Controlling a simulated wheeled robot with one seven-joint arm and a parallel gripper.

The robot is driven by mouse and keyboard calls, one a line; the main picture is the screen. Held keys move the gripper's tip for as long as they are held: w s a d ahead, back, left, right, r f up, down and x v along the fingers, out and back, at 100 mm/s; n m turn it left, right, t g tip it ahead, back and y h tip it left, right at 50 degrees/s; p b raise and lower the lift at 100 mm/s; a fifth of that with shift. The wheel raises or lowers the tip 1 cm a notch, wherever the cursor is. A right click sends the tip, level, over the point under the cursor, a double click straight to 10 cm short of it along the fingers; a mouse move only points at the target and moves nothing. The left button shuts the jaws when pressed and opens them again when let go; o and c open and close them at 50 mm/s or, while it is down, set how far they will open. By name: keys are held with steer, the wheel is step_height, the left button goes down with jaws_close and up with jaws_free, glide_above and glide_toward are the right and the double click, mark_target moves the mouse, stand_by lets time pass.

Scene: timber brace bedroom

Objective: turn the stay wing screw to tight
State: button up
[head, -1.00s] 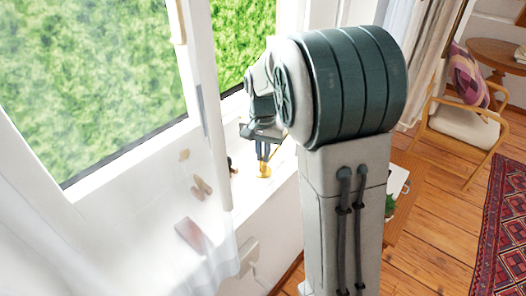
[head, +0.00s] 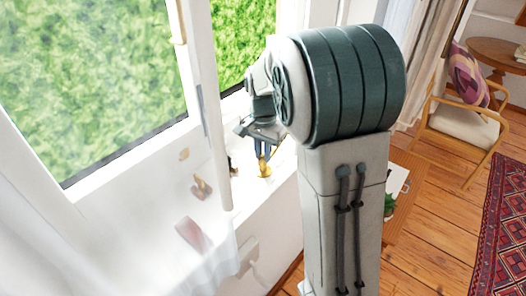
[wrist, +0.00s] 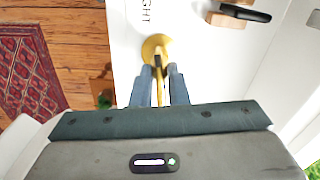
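The brass wing screw (wrist: 155,46) stands on the white sill and is seen from above in the wrist view, with a round base and a thin upright wing. In the head view the brass screw (head: 264,170) is below my gripper (head: 262,151). In the wrist view the two blue-grey fingers of my gripper (wrist: 160,78) lie on either side of the wing, with narrow gaps seeming to show beside it. Any contact is hard to make out. Black lettering (wrist: 146,14), reading "GHT" where visible, is on the sill beside the screw.
A black handle on a wooden block (wrist: 232,17) lies near the screw. The window sash (head: 205,110) and sheer curtain (head: 160,235) stand to the left. A plant (head: 390,205), an armchair (head: 460,125) and a red rug (head: 500,230) are away to the right.

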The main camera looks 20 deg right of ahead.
steer(key=shift+o, duration=0.9)
step_height(320, 180, up, 14)
steer(key=shift+b, duration=0.35)
